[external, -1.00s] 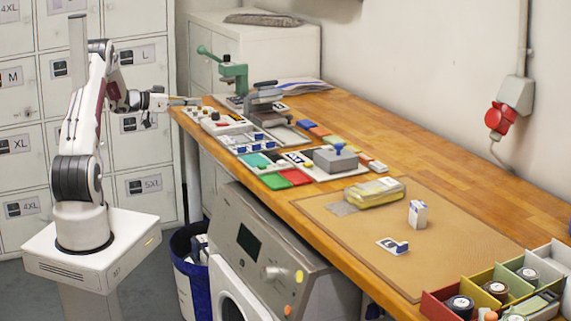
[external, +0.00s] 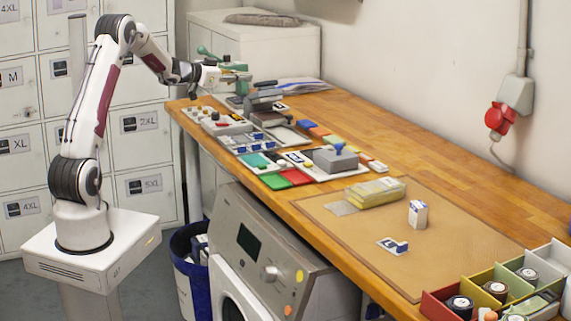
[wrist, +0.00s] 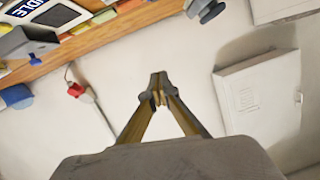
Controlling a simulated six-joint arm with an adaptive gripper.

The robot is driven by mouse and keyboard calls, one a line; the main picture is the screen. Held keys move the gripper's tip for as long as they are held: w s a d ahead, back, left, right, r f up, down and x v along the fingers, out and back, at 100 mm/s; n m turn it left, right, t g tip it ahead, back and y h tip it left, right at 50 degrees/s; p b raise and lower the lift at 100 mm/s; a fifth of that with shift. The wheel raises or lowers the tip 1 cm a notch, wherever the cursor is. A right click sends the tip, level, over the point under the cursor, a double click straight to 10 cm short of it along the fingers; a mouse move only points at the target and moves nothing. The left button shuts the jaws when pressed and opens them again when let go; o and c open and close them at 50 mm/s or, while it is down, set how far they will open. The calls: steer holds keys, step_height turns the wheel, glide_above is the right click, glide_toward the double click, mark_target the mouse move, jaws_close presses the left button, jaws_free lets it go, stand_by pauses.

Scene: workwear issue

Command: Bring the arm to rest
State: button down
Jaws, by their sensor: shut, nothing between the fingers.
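My gripper (external: 243,77) is in the air over the far left end of the wooden bench, in front of the green hand press in the external view. In the wrist view my gripper (wrist: 158,88) has its two fingers meeting at the tips, with nothing between them. My white arm with dark red panels is raised and bent over toward the bench.
The wooden bench (external: 466,181) carries stamps, coloured pads and small parts near its left end. A tan mat (external: 330,222) holds a yellow packet (external: 376,192) and a small white box (external: 418,213). The green press (external: 207,52) stands near my gripper. Lockers (external: 140,150) are behind my arm.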

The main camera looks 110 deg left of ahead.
steer(key=w+d+r, duration=0.4)
steer(key=w+d, duration=0.2)
steer(key=w, duration=0.2)
steer(key=w+d+r, duration=0.3)
steer(key=w+d, duration=0.3)
steer(key=w, duration=0.1)
steer(key=w+d+r+m+g+h, duration=0.1)
steer(key=w+d, duration=0.2)
steer(key=d, duration=0.7)
steer(key=w+d+r+m+h, duration=0.15)
steer(key=w+d, duration=0.25)
steer(key=d, duration=0.7)
steer(key=s+d+f+m+g+h, duration=0.1)
steer(key=s+d+f+h, duration=0.15)
steer(key=d, duration=0.85)
steer(key=s+d+f+m+h, duration=0.1)
steer(key=s+d+f+h, duration=0.15)
steer(key=d, duration=0.85)
steer(key=s+d+f+m+g+h, duration=0.1)
steer(key=s+d+f+h, duration=0.1)
steer(key=s+d, duration=0.3)
steer(key=s+d+f+m+g+h, duration=0.1)
steer(key=s+d+f, duration=0.4)
steer(key=d, duration=0.7)
steer(key=shift+s+d+m+h, duration=0.15)
steer(key=shift+s+m+h, duration=0.5)
steer(key=shift+s+m, duration=0.15)
